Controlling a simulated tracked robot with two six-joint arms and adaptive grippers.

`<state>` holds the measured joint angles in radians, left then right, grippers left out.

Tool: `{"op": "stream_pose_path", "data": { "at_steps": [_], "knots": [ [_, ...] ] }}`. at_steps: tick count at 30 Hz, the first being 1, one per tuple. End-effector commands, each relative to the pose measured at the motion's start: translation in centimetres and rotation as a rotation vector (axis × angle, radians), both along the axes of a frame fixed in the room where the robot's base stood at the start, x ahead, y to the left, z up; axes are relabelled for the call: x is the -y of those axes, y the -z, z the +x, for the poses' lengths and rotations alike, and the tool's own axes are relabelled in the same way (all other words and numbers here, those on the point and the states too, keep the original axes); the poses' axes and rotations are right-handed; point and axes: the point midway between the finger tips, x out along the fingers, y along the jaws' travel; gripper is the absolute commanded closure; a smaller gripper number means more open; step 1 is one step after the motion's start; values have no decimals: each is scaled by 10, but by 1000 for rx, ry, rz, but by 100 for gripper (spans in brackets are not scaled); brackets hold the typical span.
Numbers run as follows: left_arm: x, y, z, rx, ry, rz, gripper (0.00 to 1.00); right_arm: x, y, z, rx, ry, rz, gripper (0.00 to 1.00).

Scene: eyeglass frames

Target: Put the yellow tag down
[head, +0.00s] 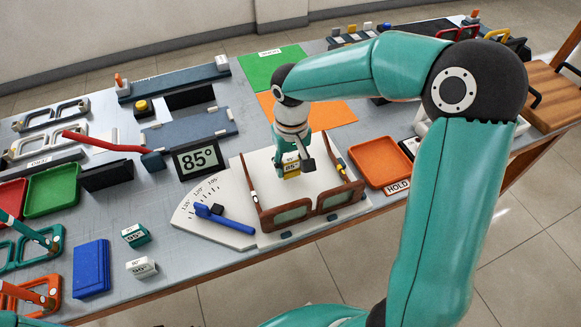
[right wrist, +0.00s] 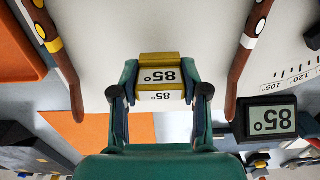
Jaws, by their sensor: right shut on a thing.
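In the right wrist view the tag (right wrist: 160,78) sits between both fingertips of the gripper (right wrist: 160,95). It is over the white board, between the temples of the brown eyeglass frame (head: 263,217). I cannot tell whether its underside touches the board. My left gripper is not in view.
The white board (head: 237,177) carries an angle scale and a blue pointer (head: 222,217). A display (head: 197,159) reads 85°. An orange tray (head: 380,163) by the HOLD label is empty. Green (head: 135,235) and white (head: 141,267) tags stand at the front left.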

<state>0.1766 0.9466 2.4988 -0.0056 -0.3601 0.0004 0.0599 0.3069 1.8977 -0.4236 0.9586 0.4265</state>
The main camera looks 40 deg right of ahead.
Motion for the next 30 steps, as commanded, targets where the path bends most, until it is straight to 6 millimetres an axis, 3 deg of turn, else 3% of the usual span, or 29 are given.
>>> {"op": "stream_pose_path", "data": {
  "at_steps": [3, 14, 15, 19, 30],
  "knots": [
    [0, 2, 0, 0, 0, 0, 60, 0, 14, -1, -2, 0, -1, 76],
    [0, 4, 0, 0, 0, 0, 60, 0, 18, 0, 0, 0, 0, 76],
    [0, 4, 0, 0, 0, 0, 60, 0, 17, 0, 0, 1, 0, 52],
    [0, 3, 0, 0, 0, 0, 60, 0, 17, 0, 0, 0, 0, 30],
    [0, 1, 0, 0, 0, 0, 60, 0, 14, 0, 0, 0, 0, 30]
  ]
}}
